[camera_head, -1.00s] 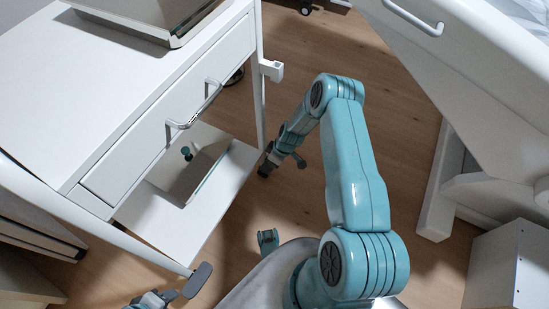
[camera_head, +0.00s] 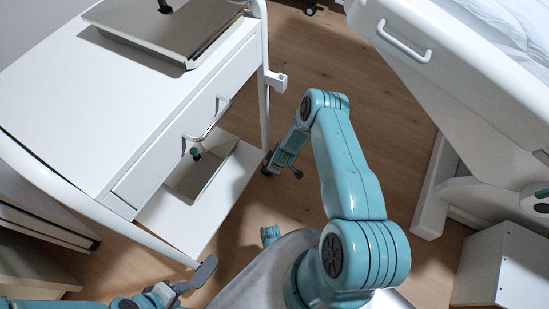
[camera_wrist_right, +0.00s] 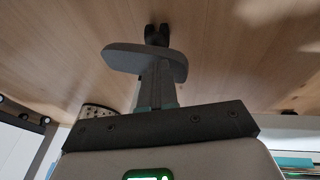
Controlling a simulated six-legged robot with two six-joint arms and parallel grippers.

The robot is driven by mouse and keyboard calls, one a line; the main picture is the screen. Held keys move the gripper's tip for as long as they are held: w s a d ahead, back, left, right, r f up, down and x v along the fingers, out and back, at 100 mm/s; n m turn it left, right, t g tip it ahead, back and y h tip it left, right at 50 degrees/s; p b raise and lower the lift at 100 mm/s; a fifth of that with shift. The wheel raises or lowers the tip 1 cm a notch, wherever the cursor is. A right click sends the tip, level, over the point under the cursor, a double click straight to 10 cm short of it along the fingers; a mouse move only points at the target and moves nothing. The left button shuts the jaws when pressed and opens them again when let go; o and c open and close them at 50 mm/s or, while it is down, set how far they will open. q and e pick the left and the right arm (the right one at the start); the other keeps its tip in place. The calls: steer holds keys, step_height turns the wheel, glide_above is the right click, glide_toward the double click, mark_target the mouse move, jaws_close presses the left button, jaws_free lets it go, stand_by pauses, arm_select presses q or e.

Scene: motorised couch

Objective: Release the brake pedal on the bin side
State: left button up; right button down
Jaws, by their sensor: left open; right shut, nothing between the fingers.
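The couch (camera_head: 455,65), white with a grab handle, stands at the right in the head view. I cannot make out a brake pedal for certain. My right arm reaches down over the floor between the trolley and the couch. My right gripper (camera_head: 285,168) is low, close to the trolley's near foot. In the right wrist view, the right gripper (camera_wrist_right: 148,58) is shut and empty, with a small dark caster-like part (camera_wrist_right: 157,35) on the floor just beyond its tips. Whether they touch is unclear. My left gripper (camera_head: 188,283) is open and empty at the bottom left, beside the trolley.
A white trolley (camera_head: 75,110) with a drawer, lower shelf and metal tray (camera_head: 140,48) fills the left. A white box (camera_head: 500,265) stands at the lower right by the couch's base. Bare wooden floor (camera_head: 375,110) lies between trolley and couch. A perforated light object (camera_wrist_right: 97,112) shows in the wrist view.

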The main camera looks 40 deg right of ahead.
steer(key=shift+s+a+f+b, duration=0.2)
steer(key=shift+a+f+b, duration=0.4)
steer(key=shift+f+b, duration=0.25)
stand_by(0.6)
steer(key=a+p+v, duration=0.2)
steer(key=p+v, duration=0.5)
steer(key=v, duration=0.6)
steer(key=shift+a+r, duration=0.2)
steer(key=shift+a, duration=0.15)
